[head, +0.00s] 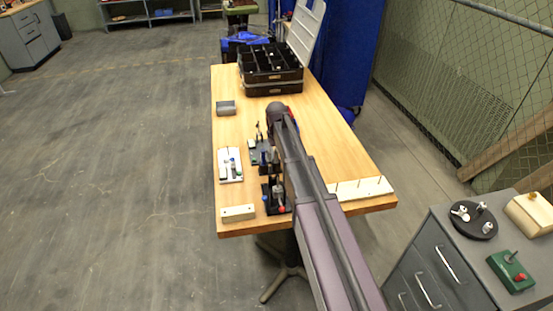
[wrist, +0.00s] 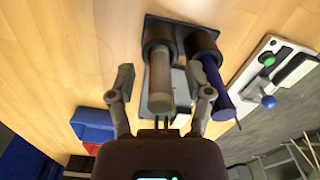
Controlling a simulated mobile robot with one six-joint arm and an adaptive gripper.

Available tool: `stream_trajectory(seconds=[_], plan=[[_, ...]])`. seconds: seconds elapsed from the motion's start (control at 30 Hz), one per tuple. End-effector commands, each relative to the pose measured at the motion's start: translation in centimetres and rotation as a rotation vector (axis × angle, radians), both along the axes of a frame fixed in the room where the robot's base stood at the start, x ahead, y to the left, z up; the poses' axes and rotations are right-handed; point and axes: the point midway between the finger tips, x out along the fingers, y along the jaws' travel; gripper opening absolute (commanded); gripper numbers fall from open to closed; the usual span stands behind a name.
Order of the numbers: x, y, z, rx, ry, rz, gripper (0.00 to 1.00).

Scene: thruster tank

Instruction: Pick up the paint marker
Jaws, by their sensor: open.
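A grey tube with an orange band (wrist: 160,80), which looks like the paint marker, stands in a round black cup (wrist: 156,32) in the wrist view. My gripper (wrist: 164,96) is open, with one finger on each side of the tube. Gaps show between the tube and both fingers. A dark blue tube (wrist: 216,84) stands in a second cup just right of the right finger. In the head view I cannot single out the marker among the small items at the black holder (head: 261,152), and my arm partly hides that area.
A white board (head: 230,166) with a green and a blue knob lies left of the holder. Another black holder (head: 267,194) and a pale block (head: 238,212) are near the front edge. A black compartment case (head: 272,88) stands at the back. The table's right middle is clear.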

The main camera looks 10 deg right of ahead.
Motion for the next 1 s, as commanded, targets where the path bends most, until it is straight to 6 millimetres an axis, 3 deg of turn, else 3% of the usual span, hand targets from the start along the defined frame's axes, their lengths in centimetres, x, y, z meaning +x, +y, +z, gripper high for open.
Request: stream_trajectory(seconds=[0.27,0.5,1.0], plan=[[0.0,0.01,0.0,0.0,0.0,0.0,0.65],[0.0,0.01,0.0,0.0,0.0,0.0,0.0],[0.01,0.01,0.24,0.0,0.0,0.0,0.0]])
